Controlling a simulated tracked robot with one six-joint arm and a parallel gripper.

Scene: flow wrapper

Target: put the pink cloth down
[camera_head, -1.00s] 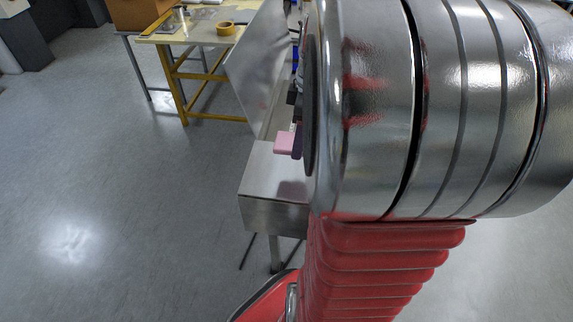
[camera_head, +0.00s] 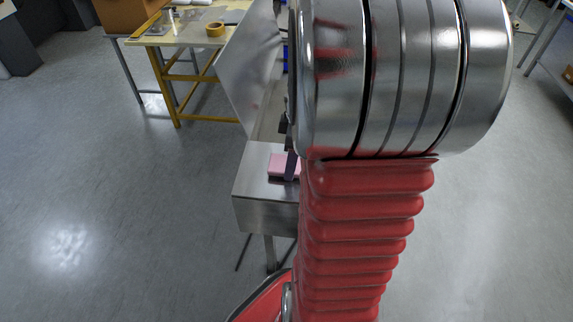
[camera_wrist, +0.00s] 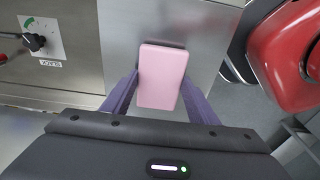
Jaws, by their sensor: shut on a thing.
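The pink cloth (camera_wrist: 162,77) is a flat, folded pink block between the two purple fingers of my gripper (camera_wrist: 162,98) in the wrist view. My gripper is shut on it. In the head view the pink cloth (camera_head: 281,166) shows at the left of my arm, low over the steel top (camera_head: 258,186) of the machine. The cloth looks level and close to that surface; I cannot tell whether it touches. My arm hides most of the gripper and the cloth's right side in the head view.
A steel panel (camera_head: 247,85) rises behind the steel top. A switch plate with a black knob (camera_wrist: 37,42) is at the upper left of the wrist view. A yellow-framed table (camera_head: 190,37) holds a tape roll (camera_head: 215,29) farther back. The floor at left is clear.

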